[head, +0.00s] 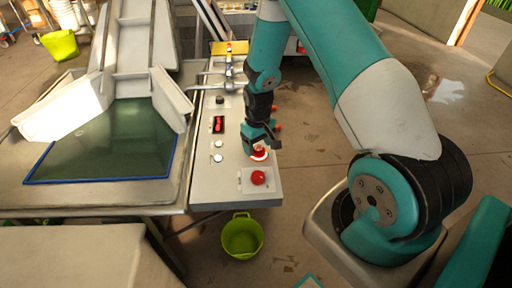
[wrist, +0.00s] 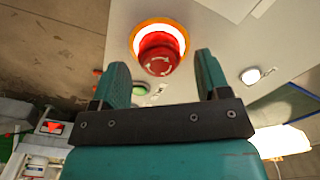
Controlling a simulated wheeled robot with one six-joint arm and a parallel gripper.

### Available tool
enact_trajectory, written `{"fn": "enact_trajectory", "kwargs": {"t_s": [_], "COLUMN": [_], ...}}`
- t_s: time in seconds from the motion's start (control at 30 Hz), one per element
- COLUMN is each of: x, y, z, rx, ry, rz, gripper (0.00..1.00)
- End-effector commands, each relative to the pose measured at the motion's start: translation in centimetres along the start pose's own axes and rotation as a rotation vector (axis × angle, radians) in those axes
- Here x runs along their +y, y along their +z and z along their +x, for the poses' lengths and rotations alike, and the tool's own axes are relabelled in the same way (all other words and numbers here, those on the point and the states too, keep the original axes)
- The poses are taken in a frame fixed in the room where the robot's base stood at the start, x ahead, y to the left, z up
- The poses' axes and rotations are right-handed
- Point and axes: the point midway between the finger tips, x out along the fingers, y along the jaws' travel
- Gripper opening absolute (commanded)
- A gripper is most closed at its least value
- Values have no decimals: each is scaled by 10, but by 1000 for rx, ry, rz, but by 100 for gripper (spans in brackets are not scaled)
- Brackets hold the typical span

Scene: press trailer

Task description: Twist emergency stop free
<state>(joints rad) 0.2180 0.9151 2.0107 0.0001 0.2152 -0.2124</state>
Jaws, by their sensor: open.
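The emergency stop is a red mushroom button (wrist: 158,60) with white turn arrows, inside a bright white and yellow-orange ring, in the wrist view. In the head view its red and white edge (head: 259,155) shows just under my gripper (head: 262,138), which partly hides it. My gripper also shows in the wrist view (wrist: 160,66); it is open, with one finger on each side of the button in the picture. I cannot tell whether the fingers reach around its sides or stop above it.
The grey control panel (head: 204,178) carries another red button (head: 258,177) on a pale plate, nearer the front, and a red switch (head: 218,125). A green button (wrist: 140,90) and a white button (wrist: 250,76) are near the stop. A green bucket (head: 242,236) stands below.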

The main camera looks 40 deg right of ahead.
Motion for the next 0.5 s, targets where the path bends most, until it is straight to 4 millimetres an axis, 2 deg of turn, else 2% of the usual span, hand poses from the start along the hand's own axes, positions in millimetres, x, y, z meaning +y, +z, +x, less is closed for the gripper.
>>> {"fn": "enact_trajectory", "kwargs": {"t_s": [0.17, 0.47, 0.5], "x": [0, 0, 0], "y": [1, 0, 0], "z": [13, 15, 15], "rx": [-1, 0, 0], "ry": [0, 0, 0], "rz": [1, 0, 0], "gripper": [69, 69, 60]}}
